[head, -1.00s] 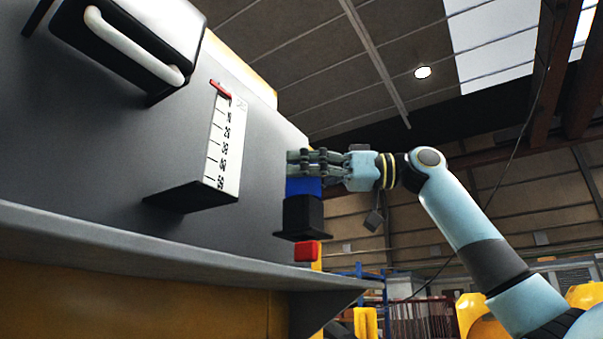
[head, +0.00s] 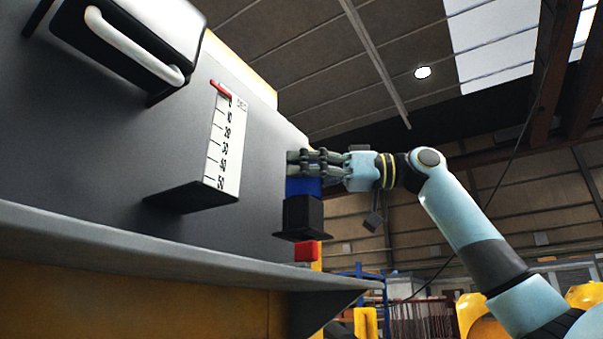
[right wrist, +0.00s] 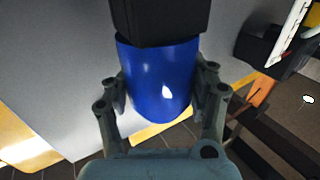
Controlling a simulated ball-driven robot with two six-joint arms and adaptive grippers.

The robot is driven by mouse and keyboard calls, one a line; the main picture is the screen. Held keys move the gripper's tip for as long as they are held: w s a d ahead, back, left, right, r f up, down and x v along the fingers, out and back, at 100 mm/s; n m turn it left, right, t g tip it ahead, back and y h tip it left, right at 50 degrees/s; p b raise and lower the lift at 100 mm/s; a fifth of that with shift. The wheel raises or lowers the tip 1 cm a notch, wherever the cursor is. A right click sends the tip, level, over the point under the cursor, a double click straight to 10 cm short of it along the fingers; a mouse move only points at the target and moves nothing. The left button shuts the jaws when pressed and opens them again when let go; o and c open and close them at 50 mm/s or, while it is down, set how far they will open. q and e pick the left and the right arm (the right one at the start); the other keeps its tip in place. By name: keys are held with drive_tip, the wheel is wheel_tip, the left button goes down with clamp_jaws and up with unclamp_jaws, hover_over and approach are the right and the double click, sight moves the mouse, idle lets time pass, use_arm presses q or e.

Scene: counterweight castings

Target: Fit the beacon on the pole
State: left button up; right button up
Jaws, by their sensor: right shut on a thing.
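A blue rounded cylinder, which looks like the beacon (head: 303,187), sits upright on a black block with a wide flange (head: 303,214). My right gripper (head: 312,162) comes in from the right and is shut on the beacon's upper part. In the right wrist view, the beacon (right wrist: 158,82) lies between the two fingers, with the black block (right wrist: 160,20) beyond it. I cannot make out a separate pole, and the joint between blue part and block is not clear. My left gripper is not in view.
A grey panel (head: 110,130) at left carries a white scale plate (head: 224,145) with a red marker. A black box with a white handle (head: 135,45) is above. A grey ledge (head: 150,258) runs below. A red block (head: 306,251) is under the flange. Open space lies above the gripper.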

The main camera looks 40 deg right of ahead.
sight(322, 209)
drive_tip(key=shift+f+b, duration=2.8)
drive_tip(key=shift+f, duration=0.35)
drive_tip(key=o, duration=1.6)
drive_tip(key=shift+c, duration=0.2)
drive_tip(key=shift+d, duration=0.15)
drive_tip(key=v, duration=0.5)
drive_tip(key=shift+s+d, duration=0.2)
drive_tip(key=shift+d, duration=0.1)
drive_tip(key=shift+v, duration=0.75)
